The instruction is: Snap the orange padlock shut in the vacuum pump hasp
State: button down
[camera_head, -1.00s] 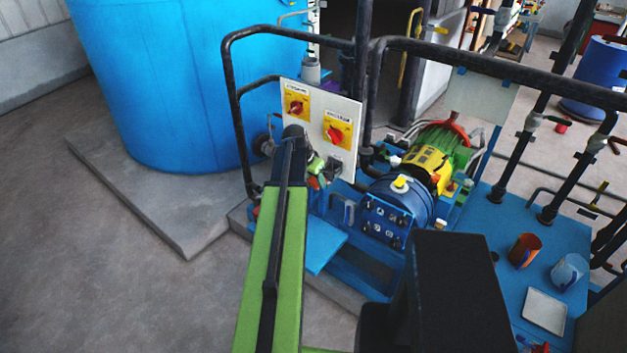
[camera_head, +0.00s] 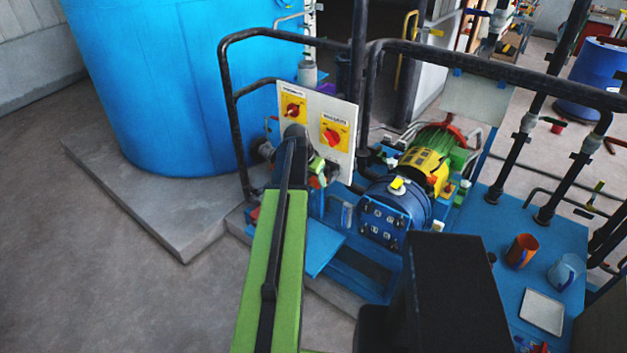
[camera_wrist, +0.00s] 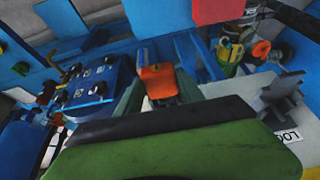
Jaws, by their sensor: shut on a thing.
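An orange padlock (camera_wrist: 158,82) is held between the two fingers of my gripper (camera_wrist: 156,98) in the wrist view. Its shackle is hard to make out, so I cannot tell whether it is open. In the head view my gripper (camera_head: 318,172) is at the lower edge of a white switch panel (camera_head: 320,118), mostly hidden behind my arm. The panel carries two yellow plates with red rotary switches (camera_head: 333,134). I cannot make out the vacuum pump hasp clearly, nor whether the padlock touches it.
A blue pump (camera_head: 392,212) with a green and yellow motor (camera_head: 427,162) stands right of the panel. Black pipe rails (camera_head: 240,125) frame the panel. A large blue tank (camera_head: 160,90) stands behind left. Orange (camera_head: 522,250) and pale blue (camera_head: 566,271) cups stand on the blue deck.

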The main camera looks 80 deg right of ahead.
jog(key=shift+s+d, duration=0.4)
jog(key=shift+d, duration=0.25)
jog(key=shift+s+d, duration=0.35)
jog(key=shift+d, duration=0.3)
dwell(0.4)
jog(key=c, duration=0.7)
grip_release()
jog(key=shift+o, duration=0.2)
jog(key=p+v, duration=1.6)
jog(key=v, duration=0.1)
jog(key=shift+r, duration=0.2)
